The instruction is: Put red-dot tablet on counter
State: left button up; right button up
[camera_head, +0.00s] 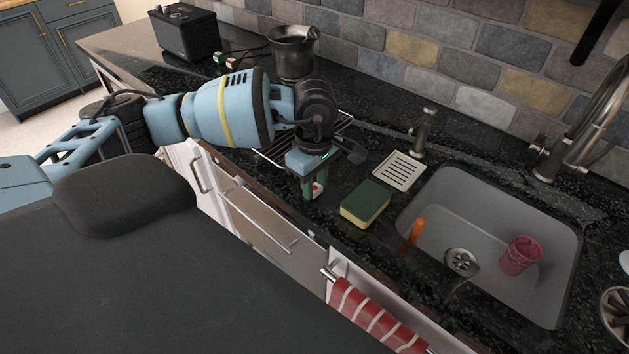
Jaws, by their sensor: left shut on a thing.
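My left gripper (313,189) comes in from the left and points down over the front part of the dark counter (345,165). It is shut on a small white piece with a red mark, the red-dot tablet (317,188). Most of the tablet is hidden between the green fingers. It is low, close to the counter surface; I cannot tell whether it touches it. My right gripper is not in view.
A green and yellow sponge (366,203) and a white slatted dish (399,171) lie right of the gripper. The sink (480,205) holds a red cup (520,255). A wire rack (272,156) is behind; a dark pot (294,52) stands farther back. A striped towel (372,315) hangs in front.

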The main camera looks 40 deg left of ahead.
aim_at(315, 188)
pick_arm(q)
jog(key=shift+f, duration=0.1)
jog(key=o, duration=0.5)
jog(key=shift+f, duration=0.1)
jog(key=o, duration=0.4)
jog(key=shift+o, duration=0.2)
notch_tip(315, 188, up, 12)
jog(key=shift+r, duration=0.25)
